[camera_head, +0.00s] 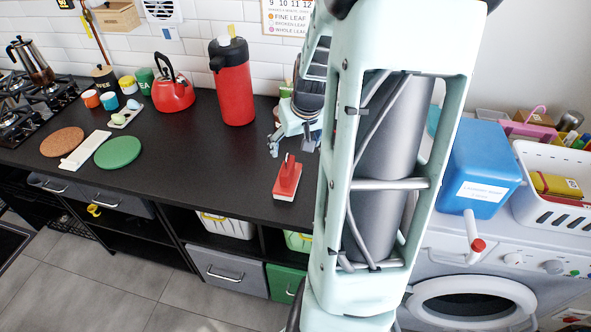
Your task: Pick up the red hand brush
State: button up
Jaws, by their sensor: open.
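The red hand brush (288,177) lies on the black countertop near its front edge, with a red back and handle on top and pale bristles below. My gripper (292,152) is just behind the brush, above the counter, with its fingers apart and nothing between them. It looks slightly apart from the brush, though the exact height gap is hard to tell. My arm link hides the counter to the right of the gripper.
A red airpot (233,84) and red kettle (173,95) stand toward the wall. A green round mat (118,152) and cork mat (62,142) lie left. The counter left of the brush is clear. A blue container (478,170) stands right on the washing machine (470,285).

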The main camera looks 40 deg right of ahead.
aim_at(292, 157)
jog(key=b+x, duration=0.1)
jog(key=x, duration=1)
jog(key=c, duration=1.4)
jog(key=shift+r, duration=0.15)
